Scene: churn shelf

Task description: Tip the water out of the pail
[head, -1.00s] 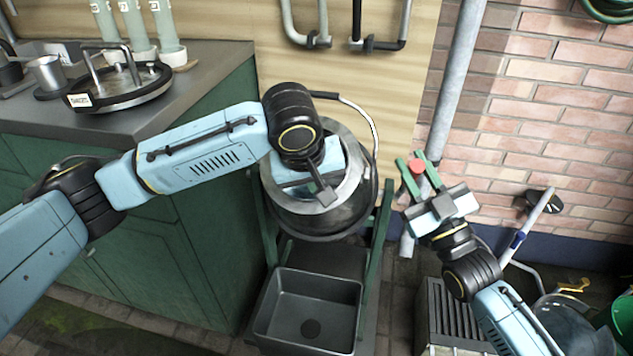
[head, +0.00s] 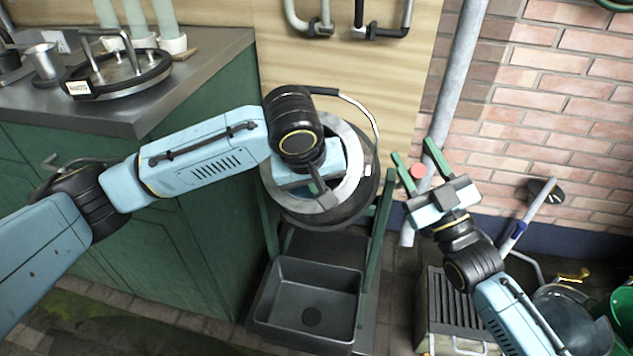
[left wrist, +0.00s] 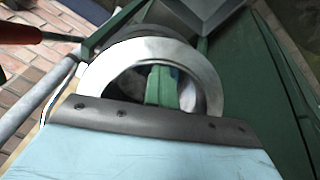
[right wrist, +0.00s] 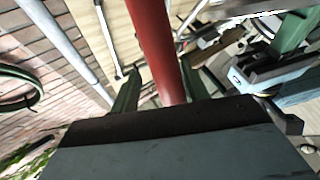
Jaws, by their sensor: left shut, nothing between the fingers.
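The metal pail (head: 362,195) hangs in a green stand, its pale ring-shaped rim (left wrist: 207,75) and wire handle (head: 365,112) showing. My left arm covers part of its mouth in the head view. My left gripper (left wrist: 161,86) is shut, and its green fingers show inside the ring opening in the left wrist view. Any water inside cannot be made out.
A grey basin (head: 262,315) sits on the floor below the pail. A counter (head: 150,105) with a round lid (head: 120,78) stands at left. A slatted box (head: 440,305) and a green bucket (head: 622,318) are at lower right. A grey pipe (head: 455,90) runs up the wall.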

